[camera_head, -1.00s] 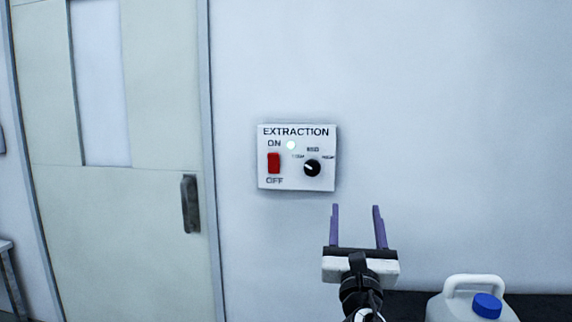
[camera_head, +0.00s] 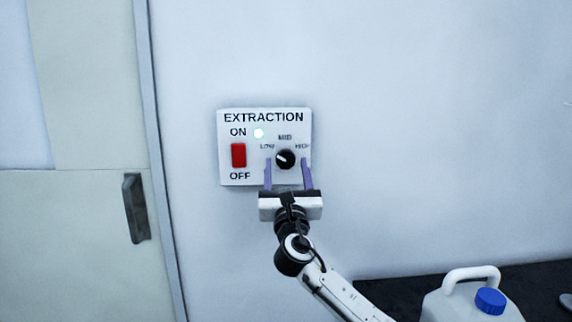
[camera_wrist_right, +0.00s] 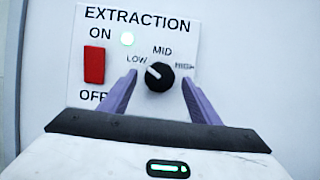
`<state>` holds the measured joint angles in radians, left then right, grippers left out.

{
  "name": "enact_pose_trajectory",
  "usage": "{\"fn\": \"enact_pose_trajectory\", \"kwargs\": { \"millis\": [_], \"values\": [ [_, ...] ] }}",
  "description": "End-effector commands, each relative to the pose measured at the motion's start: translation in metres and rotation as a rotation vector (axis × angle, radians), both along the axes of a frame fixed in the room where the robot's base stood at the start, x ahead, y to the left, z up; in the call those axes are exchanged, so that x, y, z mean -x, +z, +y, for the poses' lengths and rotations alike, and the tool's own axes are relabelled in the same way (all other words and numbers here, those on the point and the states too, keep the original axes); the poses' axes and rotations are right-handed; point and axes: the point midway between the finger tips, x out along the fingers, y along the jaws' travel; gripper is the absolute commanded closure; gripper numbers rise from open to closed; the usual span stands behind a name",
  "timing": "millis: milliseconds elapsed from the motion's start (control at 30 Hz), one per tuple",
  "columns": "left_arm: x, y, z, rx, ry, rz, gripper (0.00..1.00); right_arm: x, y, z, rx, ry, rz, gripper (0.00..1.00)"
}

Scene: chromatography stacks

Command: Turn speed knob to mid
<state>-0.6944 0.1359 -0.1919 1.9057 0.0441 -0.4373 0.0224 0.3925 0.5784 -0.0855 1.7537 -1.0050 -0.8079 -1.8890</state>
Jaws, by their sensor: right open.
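The round black speed knob (camera_head: 285,159) is on the white EXTRACTION panel (camera_head: 228,114) on the wall. Its white pointer aims up and left, toward LOW, in the right wrist view (camera_wrist_right: 159,77). LOW, MID and HIGH are printed around it. My right gripper (camera_head: 287,162) is open, its two purple fingers pointing at the panel. In the right wrist view the fingers (camera_wrist_right: 160,80) lie left and right of the knob, with gaps on both sides. I cannot tell whether the fingertips have reached the knob's depth. My left gripper is not in view.
A red ON/OFF switch (camera_head: 238,155) and a lit green lamp (camera_head: 259,133) are left of the knob on the panel. A door with a dark handle (camera_head: 136,208) is at the left. A white jug with a blue cap (camera_head: 490,301) stands at the lower right.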

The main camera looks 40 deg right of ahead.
Motion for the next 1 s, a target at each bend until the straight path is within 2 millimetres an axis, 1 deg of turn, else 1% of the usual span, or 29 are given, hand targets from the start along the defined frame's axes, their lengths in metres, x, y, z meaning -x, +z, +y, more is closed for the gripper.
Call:
{"fn": "enact_pose_trajectory", "kwargs": {
  "millis": [200, 367, 400, 467, 500, 633, 1000],
  "values": [
    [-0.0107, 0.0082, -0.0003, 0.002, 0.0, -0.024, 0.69, -0.0066, 0.0036, -0.0057, -0.001, 0.0, -0.001, 0.43],
    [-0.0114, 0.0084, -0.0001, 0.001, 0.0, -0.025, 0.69, -0.0065, 0.0033, -0.0056, -0.001, 0.0, -0.001, 0.43],
    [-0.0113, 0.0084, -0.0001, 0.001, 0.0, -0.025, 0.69, -0.0064, 0.0033, -0.0055, -0.001, 0.0, -0.001, 0.45],
    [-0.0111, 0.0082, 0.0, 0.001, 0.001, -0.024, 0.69, -0.0064, 0.0033, -0.0055, -0.001, 0.0, 0.0, 0.55],
    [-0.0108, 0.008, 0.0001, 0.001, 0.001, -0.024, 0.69, -0.0064, 0.0033, -0.0055, -0.001, 0.0, 0.0, 0.62],
    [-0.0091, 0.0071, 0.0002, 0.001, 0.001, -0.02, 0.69, -0.0063, 0.0031, -0.0054, -0.001, 0.0, 0.001, 0.84],
    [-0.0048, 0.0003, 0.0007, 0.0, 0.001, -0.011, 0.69, -0.007, 0.0019, -0.0046, -0.047, 0.002, -0.039, 0.84]
  ]
}}
